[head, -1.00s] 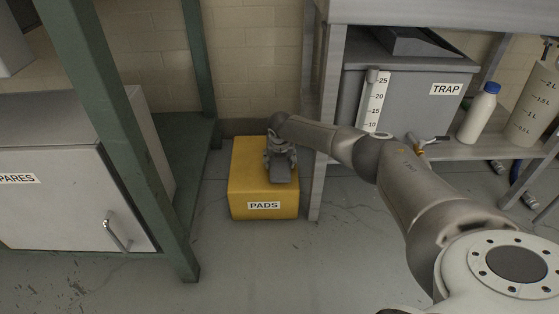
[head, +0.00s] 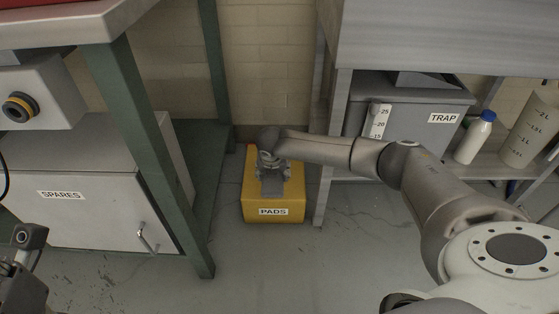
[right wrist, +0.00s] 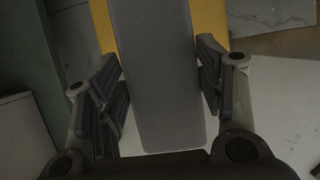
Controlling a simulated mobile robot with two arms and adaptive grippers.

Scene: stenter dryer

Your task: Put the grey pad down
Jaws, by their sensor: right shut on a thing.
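The grey pad (right wrist: 160,80) is a flat, long slab between the fingers of my right gripper (right wrist: 163,85), which is shut on it. My right gripper (head: 272,176) is over that box, pointing down. I cannot tell whether the pad touches the box. Part of my left arm's end (head: 25,262) shows at the lower left edge; its fingers are not clear.
A green-framed bench (head: 205,180) with a SPARES cabinet (head: 90,215) stands left of the box. A metal table leg (head: 325,190) stands close on the right, with a grey TRAP tank (head: 420,120) and a white bottle (head: 474,138) beyond. The floor in front is clear.

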